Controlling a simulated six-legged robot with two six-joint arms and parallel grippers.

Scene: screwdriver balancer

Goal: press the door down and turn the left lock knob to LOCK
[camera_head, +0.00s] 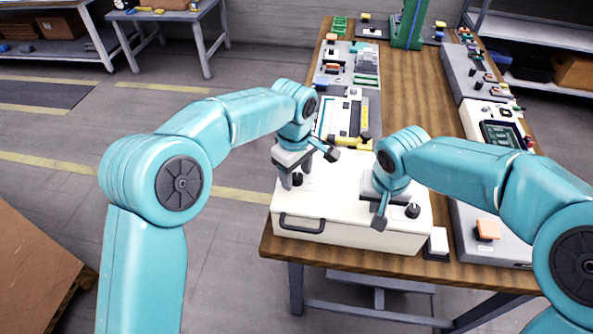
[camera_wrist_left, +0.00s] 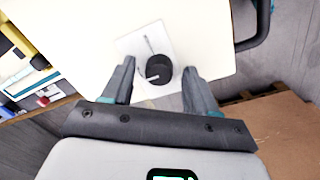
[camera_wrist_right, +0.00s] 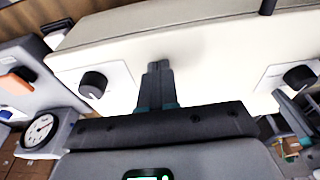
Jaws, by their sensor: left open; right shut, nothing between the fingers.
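The cream-white box with its door (camera_head: 340,215) stands at the near end of the workbench. The left lock knob (camera_head: 297,179) is black and round, on a pale plate. My left gripper (camera_head: 294,178) is open above it. In the left wrist view the knob (camera_wrist_left: 159,69) sits between the spread fingers, apart from both. My right gripper (camera_wrist_right: 157,66) is shut and empty, its tips at the door's pale surface. I cannot tell whether they touch. The right knob (camera_head: 413,211) shows beside it, and also in the right wrist view (camera_wrist_right: 93,85).
A dark handle (camera_head: 302,223) is on the box's front. Right of the box are a small gauge (camera_wrist_right: 40,130) and a grey panel with an orange button (camera_head: 487,229). Behind the box stand a yellow-and-black device (camera_head: 345,118) and more panels. The bench's middle strip is clear.

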